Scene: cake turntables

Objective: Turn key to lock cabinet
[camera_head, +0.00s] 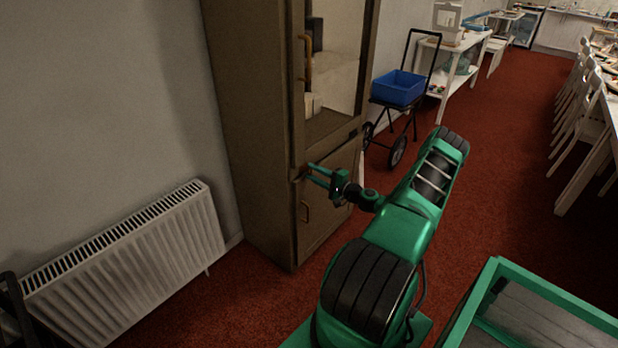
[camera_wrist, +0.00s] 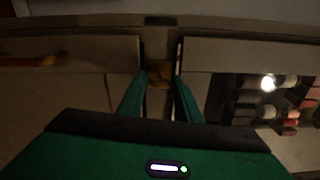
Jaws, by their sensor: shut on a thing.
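The tall brown cabinet (camera_head: 240,120) stands against the wall, with a glass upper door and a solid lower door (camera_head: 325,205). Both doors look shut. My gripper (camera_head: 308,175) is at the cabinet front, at the strip between the two doors. In the wrist view, my gripper's fingers (camera_wrist: 160,82) are shut on a small brass-coloured key (camera_wrist: 160,72) at that strip. Most of the key is hidden between the fingers, so I cannot tell its turn angle.
A curved handle (camera_head: 306,58) is on the upper door, and a smaller handle (camera_head: 305,211) on the lower one. A white radiator (camera_head: 130,265) is at left. A cart with a blue bin (camera_head: 398,88) stands beyond the cabinet.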

